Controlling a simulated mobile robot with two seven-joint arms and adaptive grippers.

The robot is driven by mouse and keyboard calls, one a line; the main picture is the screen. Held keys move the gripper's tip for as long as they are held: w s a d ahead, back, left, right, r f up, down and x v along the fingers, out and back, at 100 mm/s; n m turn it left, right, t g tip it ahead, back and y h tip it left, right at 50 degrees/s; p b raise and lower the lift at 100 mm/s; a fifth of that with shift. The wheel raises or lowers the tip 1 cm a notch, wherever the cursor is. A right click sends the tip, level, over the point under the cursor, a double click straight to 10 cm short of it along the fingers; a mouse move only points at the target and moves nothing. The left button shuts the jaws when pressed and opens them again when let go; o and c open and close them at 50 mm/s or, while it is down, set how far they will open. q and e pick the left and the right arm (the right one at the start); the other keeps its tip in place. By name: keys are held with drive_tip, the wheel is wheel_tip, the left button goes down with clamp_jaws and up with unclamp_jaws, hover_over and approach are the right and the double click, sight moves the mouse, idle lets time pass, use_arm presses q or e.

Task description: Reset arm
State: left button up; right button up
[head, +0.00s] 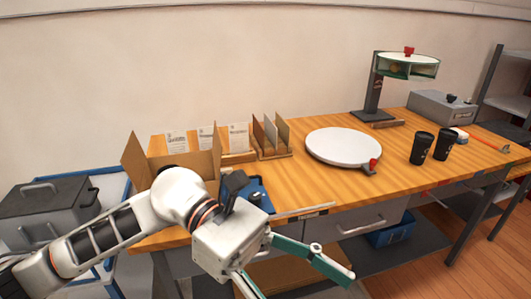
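My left arm comes in from the bottom left. My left gripper (297,284) hangs in front of the table's near edge, with its green fingers spread wide apart and nothing visible between them. One finger points to the lower right; the other runs down and is cut by the bottom edge of the picture. My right gripper is not in view.
The wooden table (300,192) holds an open cardboard box (206,160) behind my arm, a white round plate (343,147), two black cups (421,147), slotted wooden stands (270,137) and a marking machine (374,95). A grey toolbox (48,210) stands left.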

use_arm(q)
drive_tip(key=w+r+n+t+h, duration=0.4)
drive_tip(key=w+n+t+h, duration=0.65)
drive_tip(key=n, duration=0.75)
drive_tip(key=w+a+f+n+t+y, duration=0.45)
drive_tip(key=f+n+t, duration=0.3)
drive_tip(key=n, duration=0.35)
drive_tip(key=w+a+f+n+t+y, duration=0.4)
drive_tip(key=w+a+f+n+t, duration=0.15)
drive_tip(key=f+n+t, duration=0.35)
drive_tip(key=s+a+f+n+g+y, duration=0.1)
drive_tip(key=a+f+n+y, duration=0.25)
drive_tip(key=f, duration=0.25)
drive_tip(key=s+a+f+n+g+y+p, duration=0.1)
drive_tip(key=a+f+n+y, duration=0.2)
drive_tip(key=f+n, duration=0.25)
drive_tip(key=s+a+f+n+y, duration=0.1)
drive_tip(key=a+f+n+y, duration=0.2)
drive_tip(key=f, duration=0.3)
drive_tip(key=s+a+f+n+g+y, duration=0.1)
drive_tip(key=s+a+f+n+g, duration=0.1)
drive_tip(key=s+f, duration=0.4)
drive_tip(key=s+a+f+n+g+y, duration=0.2)
drive_tip(key=s+a+f+n+g, duration=0.1)
drive_tip(key=s+f, duration=0.4)
wheel_tip(320, 180, down, 3)
drive_tip(key=shift+a+r+n, duration=0.15)
drive_tip(key=shift+a+n, duration=0.35)
drive_tip(key=shift+a, duration=0.6)
